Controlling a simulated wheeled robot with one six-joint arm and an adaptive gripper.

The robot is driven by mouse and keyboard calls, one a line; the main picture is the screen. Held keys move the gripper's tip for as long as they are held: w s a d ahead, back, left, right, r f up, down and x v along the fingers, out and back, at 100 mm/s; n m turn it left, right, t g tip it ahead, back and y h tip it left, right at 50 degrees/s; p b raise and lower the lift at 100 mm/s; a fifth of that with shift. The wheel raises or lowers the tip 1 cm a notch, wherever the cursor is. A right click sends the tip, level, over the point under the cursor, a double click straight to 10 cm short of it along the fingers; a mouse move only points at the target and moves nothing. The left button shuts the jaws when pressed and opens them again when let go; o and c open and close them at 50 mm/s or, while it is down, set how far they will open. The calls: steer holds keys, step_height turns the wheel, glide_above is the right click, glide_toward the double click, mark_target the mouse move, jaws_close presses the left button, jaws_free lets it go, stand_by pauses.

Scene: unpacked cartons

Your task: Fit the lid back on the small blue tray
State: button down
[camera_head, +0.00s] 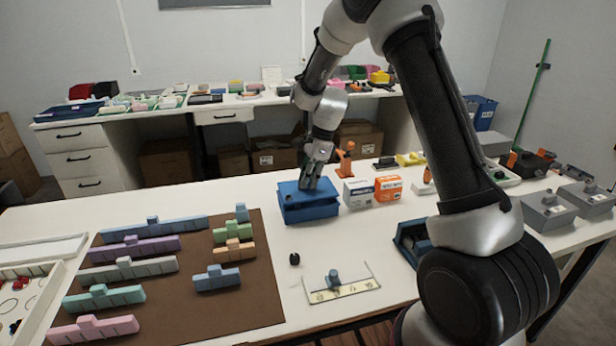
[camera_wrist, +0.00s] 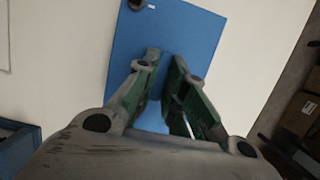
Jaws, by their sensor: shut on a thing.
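The small blue tray (camera_head: 312,215) stands on the white table in the middle of the head view. Its flat blue lid (camera_head: 290,190) lies over it and looks slightly turned or tilted; I cannot tell whether it is seated. My gripper (camera_head: 309,184) points down at the middle of the lid and is shut on it. In the wrist view the lid (camera_wrist: 195,35) spreads beneath my gripper (camera_wrist: 166,75).
White and orange boxes (camera_head: 388,188) stand close to the right of the tray, with an orange object (camera_head: 345,160) behind. A brown mat (camera_head: 190,290) with coloured blocks lies left. A small black knob (camera_head: 294,259) and a clear holder (camera_head: 342,290) are in front. Another blue container (camera_head: 408,243) is at right.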

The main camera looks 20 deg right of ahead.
steer(key=shift+f, duration=0.45)
steer(key=shift+f, duration=0.65)
steer(key=c, duration=1.4)
jaws_free()
steer(key=v, duration=1.2)
